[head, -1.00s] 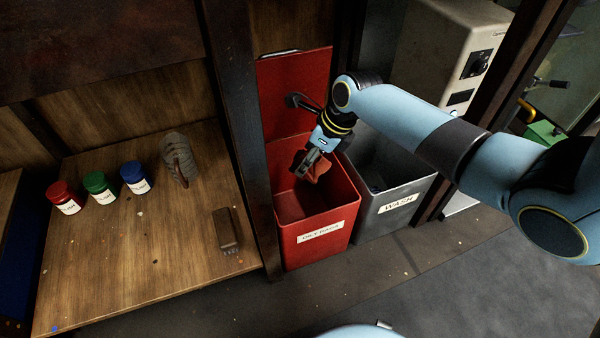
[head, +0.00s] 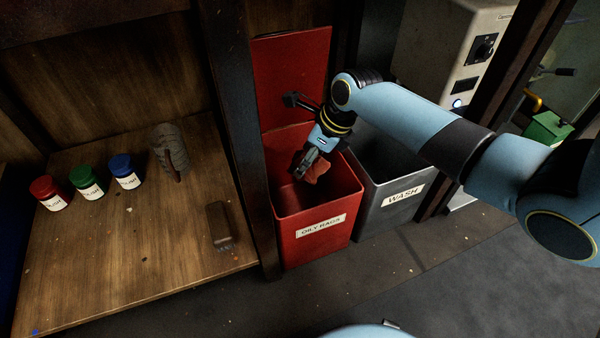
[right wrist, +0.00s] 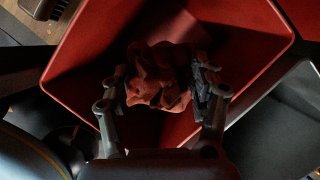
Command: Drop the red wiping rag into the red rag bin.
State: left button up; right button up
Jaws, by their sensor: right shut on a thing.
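The red rag bin (head: 316,250) stands on the floor with its red lid raised behind it and a label reading "OILY RAGS". My right gripper (head: 306,168) points down over the bin's open mouth. It is shut on the crumpled red wiping rag (head: 317,170). In the right wrist view the rag (right wrist: 158,78) sits between the two fingers of the right gripper (right wrist: 163,88), with the red bin's wall (right wrist: 245,35) around and below it. My left gripper is not in view.
A grey bin (head: 385,217) labelled "WASH" stands right beside the red one. A dark post (head: 245,150) separates the bins from a wooden bench (head: 130,255). The bench holds red, green and blue jars (head: 122,171), a grey glove-like thing (head: 169,150) and a brush (head: 220,226).

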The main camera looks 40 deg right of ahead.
jog(key=o, duration=1.2)
jog(key=shift+o, duration=0.2)
jog(key=v, duration=1.2)
